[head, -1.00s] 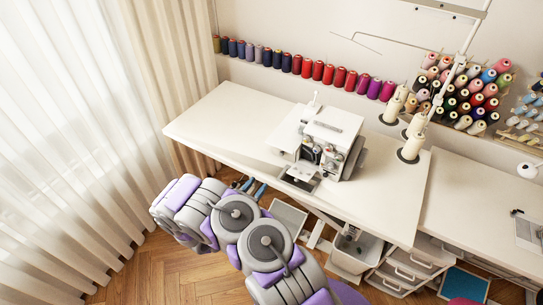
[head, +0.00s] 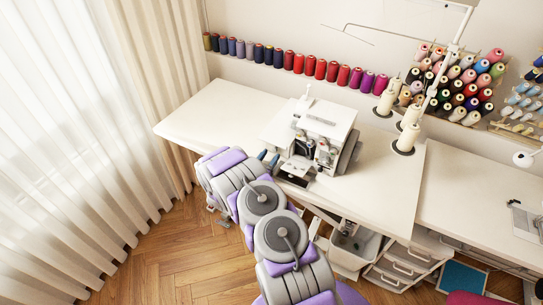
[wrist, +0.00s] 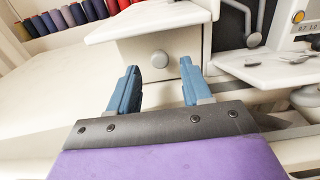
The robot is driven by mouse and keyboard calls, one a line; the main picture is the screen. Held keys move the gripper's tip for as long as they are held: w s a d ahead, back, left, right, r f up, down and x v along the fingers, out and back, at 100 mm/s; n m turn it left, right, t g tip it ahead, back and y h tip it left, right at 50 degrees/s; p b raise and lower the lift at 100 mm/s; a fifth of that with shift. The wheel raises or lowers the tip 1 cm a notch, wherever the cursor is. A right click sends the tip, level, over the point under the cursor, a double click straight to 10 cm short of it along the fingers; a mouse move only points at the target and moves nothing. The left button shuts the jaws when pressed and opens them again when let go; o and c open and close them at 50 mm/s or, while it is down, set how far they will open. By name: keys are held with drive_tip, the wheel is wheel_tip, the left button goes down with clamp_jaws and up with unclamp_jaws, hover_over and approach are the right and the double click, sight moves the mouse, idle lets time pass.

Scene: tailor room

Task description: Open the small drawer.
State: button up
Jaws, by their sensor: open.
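The small drawer (wrist: 138,73) shows in the wrist view as a cream-white front with a round grey knob (wrist: 160,59), under a white ledge. No gap is visible around the front, and it looks shut. My gripper (wrist: 158,80) is open, with its two blue fingers pointing toward the drawer. The knob lies between the finger lines, beyond the tips, and nothing is held. In the head view my gripper (head: 268,158) is at the front edge of the table, left of the white sewing machine (head: 323,135).
The white table (head: 205,110) is bare left of the machine. Cones of white thread (head: 408,138) stand to its right, and a row of spools (head: 310,66) lines the wall. A drawer unit (head: 405,265) and a grey bin (head: 352,248) are below the table.

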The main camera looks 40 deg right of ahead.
drive_tip(key=shift+x, duration=1.1)
drive_tip(key=shift+c, duration=0.5)
clamp_jaws()
